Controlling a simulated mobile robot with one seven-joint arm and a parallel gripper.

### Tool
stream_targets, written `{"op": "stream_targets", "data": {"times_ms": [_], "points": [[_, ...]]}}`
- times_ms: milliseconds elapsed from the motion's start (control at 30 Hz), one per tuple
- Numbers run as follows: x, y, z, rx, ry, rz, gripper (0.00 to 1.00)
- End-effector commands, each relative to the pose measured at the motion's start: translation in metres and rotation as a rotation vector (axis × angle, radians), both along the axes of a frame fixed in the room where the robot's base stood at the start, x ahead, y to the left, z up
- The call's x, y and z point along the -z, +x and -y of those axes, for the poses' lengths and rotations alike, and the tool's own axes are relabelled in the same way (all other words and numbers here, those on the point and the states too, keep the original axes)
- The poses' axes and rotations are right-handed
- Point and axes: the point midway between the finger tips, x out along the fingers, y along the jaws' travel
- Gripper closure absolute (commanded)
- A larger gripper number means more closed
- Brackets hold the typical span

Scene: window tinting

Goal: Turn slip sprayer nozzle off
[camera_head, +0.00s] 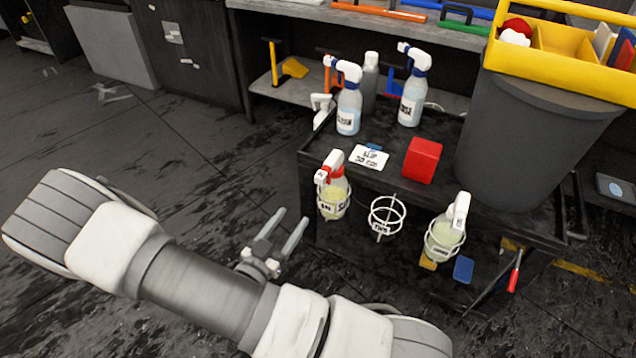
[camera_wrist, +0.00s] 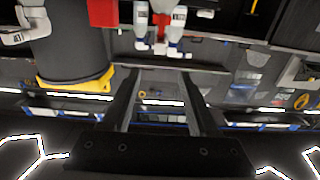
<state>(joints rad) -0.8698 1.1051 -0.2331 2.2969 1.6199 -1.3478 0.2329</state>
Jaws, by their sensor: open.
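Several spray bottles show in the head view; their labels are too small to read surely, so I cannot tell which is the slip sprayer. A red-and-white-headed bottle (camera_head: 333,190) sits upright in a ring holder on the cart's front. A white-headed bottle (camera_head: 447,232) sits in another ring to the right. Two blue-collared bottles (camera_head: 348,105) (camera_head: 411,98) stand on the cart top. My gripper (camera_head: 292,218) is open and empty, left of the red-headed bottle and apart from it. In the wrist view its fingers (camera_wrist: 160,85) are spread, with upside-down bottles beyond.
The black cart (camera_head: 318,152) carries a white card (camera_head: 368,158), a red block (camera_head: 422,160) and a dark bin (camera_head: 530,130) with a yellow caddy. An empty ring (camera_head: 386,215) hangs between the front bottles. The floor left of the cart is clear.

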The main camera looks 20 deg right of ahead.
Motion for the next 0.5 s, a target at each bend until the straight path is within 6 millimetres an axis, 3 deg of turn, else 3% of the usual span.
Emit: {"op": "stream_targets", "data": {"times_ms": [500], "points": [[0.002,0.068,0.088,0.004,0.003,0.0,0.4]]}}
